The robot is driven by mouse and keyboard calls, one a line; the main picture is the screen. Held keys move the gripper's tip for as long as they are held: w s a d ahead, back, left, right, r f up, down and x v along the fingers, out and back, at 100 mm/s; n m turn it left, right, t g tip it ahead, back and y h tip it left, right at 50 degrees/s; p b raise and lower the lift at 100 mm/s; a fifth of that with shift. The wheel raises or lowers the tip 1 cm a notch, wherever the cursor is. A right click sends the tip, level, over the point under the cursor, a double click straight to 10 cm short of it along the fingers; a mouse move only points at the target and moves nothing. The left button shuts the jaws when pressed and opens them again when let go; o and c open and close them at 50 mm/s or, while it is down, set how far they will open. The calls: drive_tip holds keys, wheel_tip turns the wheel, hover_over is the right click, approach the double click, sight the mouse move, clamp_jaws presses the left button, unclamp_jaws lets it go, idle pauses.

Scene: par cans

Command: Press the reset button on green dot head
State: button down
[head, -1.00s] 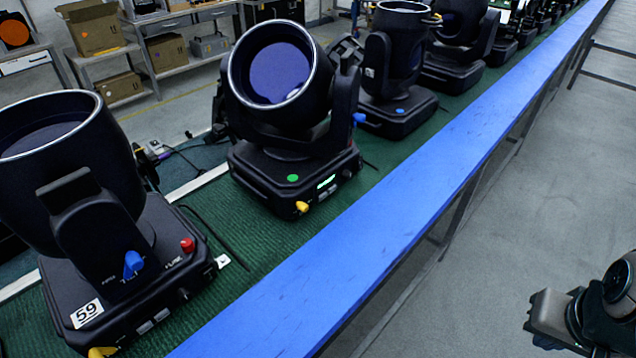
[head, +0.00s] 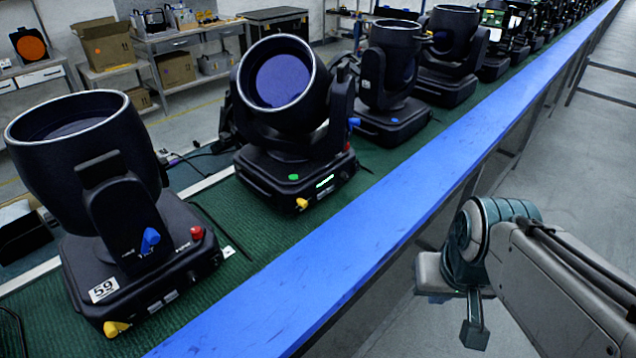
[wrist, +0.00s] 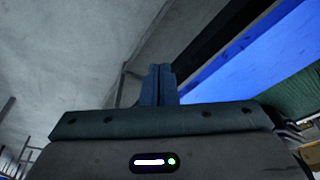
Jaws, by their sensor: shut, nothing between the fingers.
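The green dot head (head: 285,150) is a black moving light on the green belt, its lens tilted up and toward me. I cannot make out which small part is the reset button. My gripper (head: 475,335) is at lower right, on the near side of the blue rail, well apart from the head. In the wrist view its fingers (wrist: 157,85) are shut and empty; the green dot head is not seen there.
The blue rail (head: 330,290) runs between my arm and the heads. Head 59 (head: 135,240), with a red button (head: 197,233), stands at left. A blue-dot head (head: 392,90) and several others line the belt behind. Grey floor (head: 580,140) at right is clear.

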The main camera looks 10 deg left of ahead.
sight(321, 195)
drive_tip(key=w+a+f+m+t+y+b, duration=0.1)
drive_tip(key=w+a+f+m+y, duration=0.1)
drive_tip(key=w+m, duration=0.3)
drive_tip(key=w+a+f+m+t+y+b, duration=0.1)
drive_tip(key=w+a+m, duration=0.3)
drive_tip(key=w, duration=0.5)
drive_tip(key=w+a+f+m+t+y+b, duration=0.1)
drive_tip(key=w+a+f+m+y, duration=0.2)
drive_tip(key=w+a+m, duration=0.2)
drive_tip(key=shift+w+a+f+m+t, duration=0.1)
drive_tip(key=shift+w+f+m+t, duration=0.05)
drive_tip(key=shift+w, duration=0.35)
drive_tip(key=shift+w+f+m+t, duration=0.15)
drive_tip(key=shift+w, duration=0.35)
drive_tip(key=shift+w+f+m, duration=0.2)
drive_tip(key=shift+w+m, duration=0.3)
drive_tip(key=shift+m, duration=0.1)
drive_tip(key=shift+w+a+p, duration=0.3)
drive_tip(key=shift+w+a, duration=0.6)
drive_tip(key=shift+a, duration=0.25)
drive_tip(key=shift+w+a+p, duration=0.25)
drive_tip(key=shift+w+a, duration=0.6)
drive_tip(key=shift+a, duration=0.3)
drive_tip(key=shift+w+a+p, duration=0.3)
drive_tip(key=shift+w+a, duration=0.6)
drive_tip(key=shift+a, duration=0.25)
drive_tip(key=shift+w+a, duration=0.1)
drive_tip(key=shift+w+a, duration=0.2)
drive_tip(key=shift+a, duration=0.05)
